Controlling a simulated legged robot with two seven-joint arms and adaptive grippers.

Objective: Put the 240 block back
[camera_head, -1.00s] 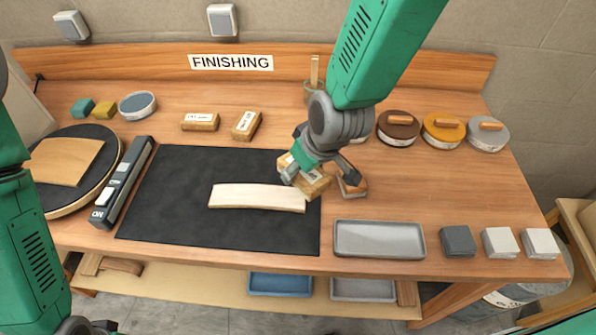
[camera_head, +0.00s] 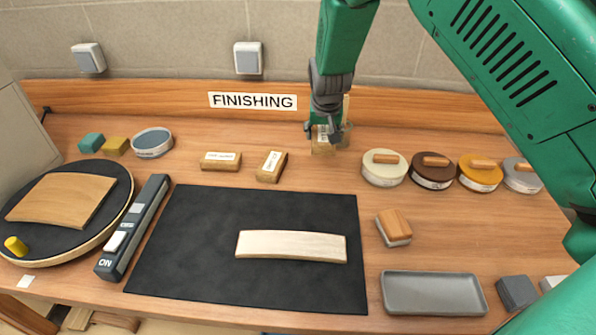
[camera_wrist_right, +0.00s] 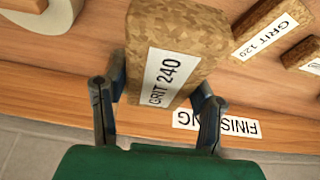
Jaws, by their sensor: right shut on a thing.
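The 240 block (camera_head: 323,147) is a cork block with a white label reading GRIT 240 in the right wrist view (camera_wrist_right: 172,62). My right gripper (camera_head: 325,132) is shut on it, with one finger on each side. It holds the block at the back of the bench, right of two other labelled cork blocks. I cannot tell whether the block touches the bench top. The fingers partly cover it in the head view. My left gripper is not in view.
Two cork blocks lie to the left, one (camera_head: 221,161) flat and one (camera_head: 271,166) turned. Round tins, including a cream one (camera_head: 384,172), stand to the right. A pale curved strip (camera_head: 291,246) lies on the black mat (camera_head: 200,250).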

